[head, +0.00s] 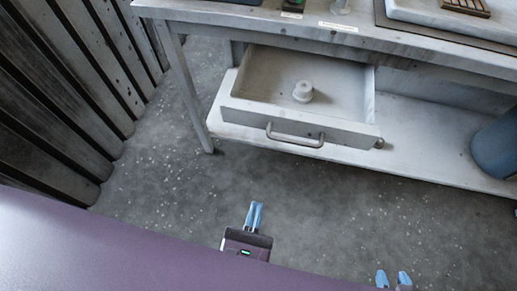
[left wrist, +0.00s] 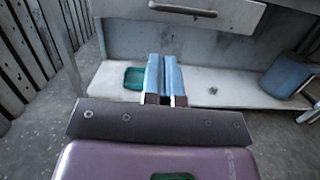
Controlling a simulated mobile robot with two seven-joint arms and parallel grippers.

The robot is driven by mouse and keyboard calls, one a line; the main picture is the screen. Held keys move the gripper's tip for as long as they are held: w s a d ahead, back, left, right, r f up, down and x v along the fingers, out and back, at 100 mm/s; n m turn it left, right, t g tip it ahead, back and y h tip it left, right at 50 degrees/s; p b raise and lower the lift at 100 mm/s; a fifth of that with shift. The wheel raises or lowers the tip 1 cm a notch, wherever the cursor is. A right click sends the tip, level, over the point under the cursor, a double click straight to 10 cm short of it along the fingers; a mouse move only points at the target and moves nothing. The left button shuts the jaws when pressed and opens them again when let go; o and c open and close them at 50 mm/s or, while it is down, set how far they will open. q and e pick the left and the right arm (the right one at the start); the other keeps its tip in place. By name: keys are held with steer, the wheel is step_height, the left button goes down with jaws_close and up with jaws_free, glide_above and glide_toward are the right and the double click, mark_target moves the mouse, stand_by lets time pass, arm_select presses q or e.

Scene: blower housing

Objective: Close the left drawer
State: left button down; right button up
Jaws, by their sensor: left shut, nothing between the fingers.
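The left drawer (head: 320,124) is pulled out from under the worktop in the head view, with a small white round object (head: 303,91) inside. Its grey bar handle (head: 295,136) is on the front panel. The drawer front (left wrist: 235,14) and handle (left wrist: 182,10) also show at the top of the left wrist view. My left gripper (head: 255,214) is shut and empty, in front of and below the drawer, apart from it. It also shows in the left wrist view (left wrist: 164,78). My right gripper (head: 394,279) shows only its blue fingertips at the bottom edge, spaced apart.
The workbench top (head: 400,45) is above the drawer and a lower shelf (head: 425,150) below it. A blue-grey bin (head: 497,145) stands on the shelf at right. A slatted wall (head: 60,90) is at left. The floor (head: 330,200) before the bench is clear.

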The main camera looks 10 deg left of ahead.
mark_target(285, 83)
arm_select(q)
steer(key=w+r+n, duration=0.1)
steer(key=w+r, duration=0.1)
steer(key=w, duration=1.1)
steer(key=shift+w+r, duration=0.25)
arm_select(e)
steer(key=shift+s+f, duration=0.1)
steer(key=shift+s, duration=0.1)
arm_select(q)
steer(key=shift+w+a, duration=0.1)
